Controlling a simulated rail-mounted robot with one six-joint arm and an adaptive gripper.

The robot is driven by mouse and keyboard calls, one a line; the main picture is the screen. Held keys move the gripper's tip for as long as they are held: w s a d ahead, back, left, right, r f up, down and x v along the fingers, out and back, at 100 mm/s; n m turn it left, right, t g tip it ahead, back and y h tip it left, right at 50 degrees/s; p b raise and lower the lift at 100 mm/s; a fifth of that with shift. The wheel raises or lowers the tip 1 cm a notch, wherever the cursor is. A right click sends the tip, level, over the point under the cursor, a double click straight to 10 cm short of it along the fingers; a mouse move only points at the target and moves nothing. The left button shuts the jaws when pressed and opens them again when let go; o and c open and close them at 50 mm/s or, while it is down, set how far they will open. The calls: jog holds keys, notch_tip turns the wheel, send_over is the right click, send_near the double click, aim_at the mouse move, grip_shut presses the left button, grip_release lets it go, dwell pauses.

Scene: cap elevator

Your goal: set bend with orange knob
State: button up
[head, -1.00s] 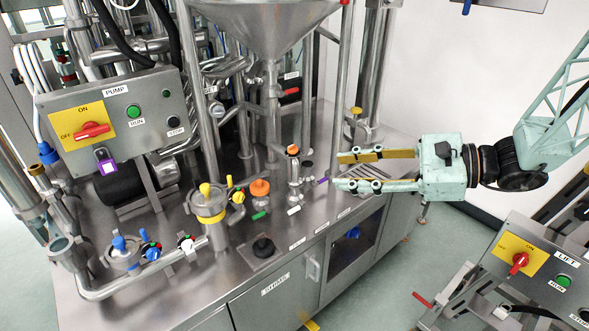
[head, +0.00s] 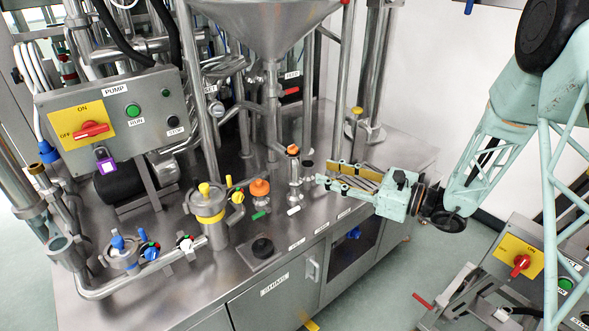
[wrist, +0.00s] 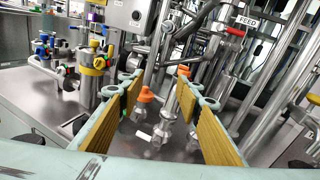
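Two orange knobs stand on the steel worktop left of my gripper. The larger orange knob (head: 259,187) sits on a short fitting and also shows in the wrist view (wrist: 146,95). The smaller orange knob (head: 292,150) tops a slim upright metal pipe piece (head: 295,172); in the wrist view this knob (wrist: 183,71) shows between my fingers. I cannot tell for sure which piece is the bend. My gripper (head: 328,173) is open and empty, just right of the slim piece and apart from it. Its two yellow-padded fingers frame both knobs in the wrist view.
A yellow-knobbed pot (head: 211,203) and blue-knobbed fittings (head: 119,243) stand further left. A steel funnel (head: 265,25) and upright pipes rise behind. The pump control box (head: 113,117) is at left, the lift control box (head: 525,262) at lower right. A black knob (head: 263,248) sits near the front edge.

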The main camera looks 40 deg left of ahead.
aim_at(298, 171)
jog(key=w+a+f+m+t, duration=0.2)
jog(key=w+a+f+m, duration=0.1)
jog(key=f, duration=0.5)
jog(key=shift+w+a+f+t+y, duration=0.2)
jog(key=shift+w+f+t+y, duration=0.15)
jog(key=shift+w, duration=0.3)
jog(key=shift+a+r, duration=0.1)
jog(key=shift+w+a+b, duration=0.15)
jog(key=shift+a+b, duration=0.5)
jog(key=shift+a, duration=6.15)
grip_shut()
